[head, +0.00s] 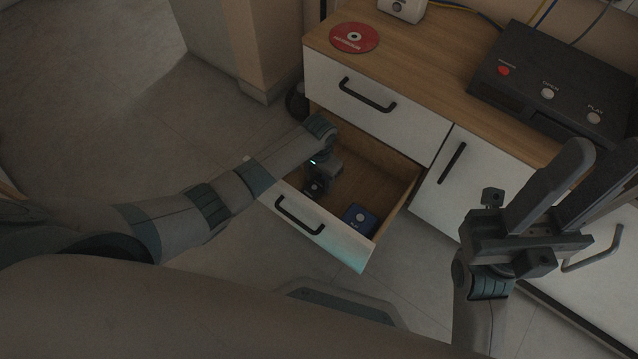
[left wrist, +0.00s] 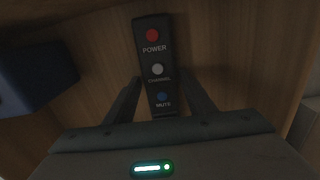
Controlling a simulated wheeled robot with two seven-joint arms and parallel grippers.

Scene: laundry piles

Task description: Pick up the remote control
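The remote control (left wrist: 155,60) is a dark slim bar with red, white and blue buttons marked power, channel and mute, in the left wrist view. It lies on the wooden floor of the open drawer (head: 385,190). My left gripper (left wrist: 160,82) is over it, with one finger on each side of its lower half. The fingers look open, with a small gap at the right finger; contact at the left finger is unclear. In the head view my left gripper (head: 314,190) reaches down into the drawer and largely hides the remote. My right gripper (head: 600,160) is open and empty at the right.
A blue box (head: 360,220) with a white button sits in the drawer, beside my left gripper; it also shows in the left wrist view (left wrist: 38,78). A red disc (head: 354,38), a white device (head: 402,8) and a black player (head: 550,85) stand on the cabinet top.

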